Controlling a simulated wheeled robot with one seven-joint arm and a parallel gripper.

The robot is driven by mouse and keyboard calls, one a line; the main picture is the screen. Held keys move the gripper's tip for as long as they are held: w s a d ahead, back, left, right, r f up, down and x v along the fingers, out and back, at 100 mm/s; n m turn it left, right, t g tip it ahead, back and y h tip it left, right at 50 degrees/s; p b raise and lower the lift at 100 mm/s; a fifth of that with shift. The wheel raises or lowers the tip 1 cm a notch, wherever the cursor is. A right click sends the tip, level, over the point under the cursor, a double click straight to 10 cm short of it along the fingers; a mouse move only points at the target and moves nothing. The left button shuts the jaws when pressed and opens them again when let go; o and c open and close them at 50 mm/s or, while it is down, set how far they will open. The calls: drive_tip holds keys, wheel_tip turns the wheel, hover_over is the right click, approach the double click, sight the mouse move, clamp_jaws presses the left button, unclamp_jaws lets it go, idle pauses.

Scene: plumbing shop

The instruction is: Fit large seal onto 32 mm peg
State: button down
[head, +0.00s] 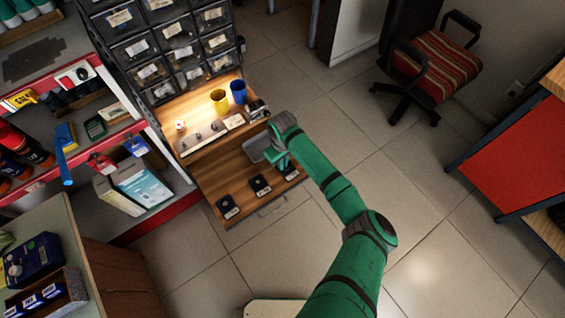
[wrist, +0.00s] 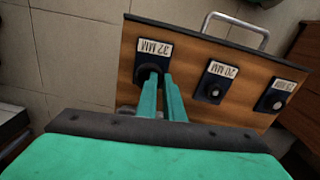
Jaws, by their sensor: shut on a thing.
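The 32 mm peg's black base, with its white label (wrist: 155,48), stands at the left end of the row in the wrist view. In the head view its base (head: 290,172) is the rightmost. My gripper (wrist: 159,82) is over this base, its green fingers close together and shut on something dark. A dark rounded shape (wrist: 148,73), likely the large seal, shows at the fingertips against the black base. The fingers hide part of it, and I cannot tell whether it is around the peg. My gripper also shows in the head view (head: 282,160).
Two smaller pegs on black bases, the 20 mm one (wrist: 214,82) and another (wrist: 275,95), stand on the same wooden board (wrist: 190,50). A yellow cup (head: 219,101) and a blue cup (head: 238,92) stand behind, below the drawer bins (head: 170,45). Open floor lies right.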

drive_tip(key=shift+f, duration=0.45)
drive_tip(key=c, duration=2.2)
unclamp_jaws()
drive_tip(key=shift+r, duration=5.5)
